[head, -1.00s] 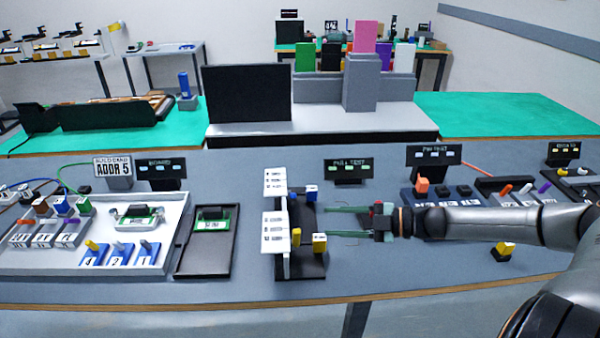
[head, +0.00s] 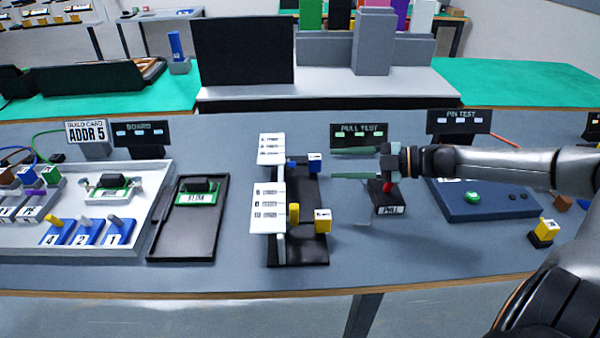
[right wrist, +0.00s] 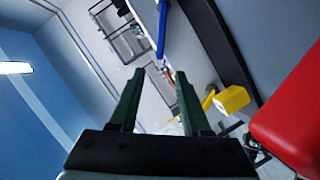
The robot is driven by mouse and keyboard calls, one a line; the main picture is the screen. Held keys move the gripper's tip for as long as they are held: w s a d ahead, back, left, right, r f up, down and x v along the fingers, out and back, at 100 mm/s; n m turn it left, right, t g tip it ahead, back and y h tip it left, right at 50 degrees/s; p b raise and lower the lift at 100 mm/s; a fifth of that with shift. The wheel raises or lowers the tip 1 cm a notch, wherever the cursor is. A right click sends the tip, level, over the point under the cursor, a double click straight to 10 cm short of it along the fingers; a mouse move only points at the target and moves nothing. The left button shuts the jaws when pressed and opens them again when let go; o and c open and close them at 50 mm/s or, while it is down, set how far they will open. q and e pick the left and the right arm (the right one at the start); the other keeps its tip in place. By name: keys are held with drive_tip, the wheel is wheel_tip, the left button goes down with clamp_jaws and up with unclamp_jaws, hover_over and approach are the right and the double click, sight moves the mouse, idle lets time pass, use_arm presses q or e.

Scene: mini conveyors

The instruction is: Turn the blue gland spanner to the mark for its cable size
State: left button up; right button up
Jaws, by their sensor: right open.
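The blue gland spanner's labelled blue end block (head: 315,162) shows at the back of a black stand (head: 300,252) in the middle of the table. A blue bar (right wrist: 162,28), seemingly part of it, shows in the right wrist view. White panels with printed marks (head: 268,207) stand on the stand's left side. A yellow lever (head: 293,214) and labelled yellow block (head: 322,220) are on the front part. My right gripper (head: 335,164) is open and empty, its fingers pointing left at the blue block, with a small gap in the picture. The marks are too small to read. My left gripper is out of view.
A PULL fixture with a red part (head: 388,187) stands under my right gripper. A blue-grey pin test panel (head: 460,205) and a yellow block (head: 545,231) lie to the right. A black tray (head: 160,250) is left of the stand. The table front centre-right is clear.

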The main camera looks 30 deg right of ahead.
sight(292, 164)
drive_tip(key=b+x, duration=0.2)
drive_tip(key=x, duration=0.6)
drive_tip(key=shift+w+r, duration=0.1)
drive_tip(key=shift+x, duration=1.1)
clamp_jaws()
idle(0.9)
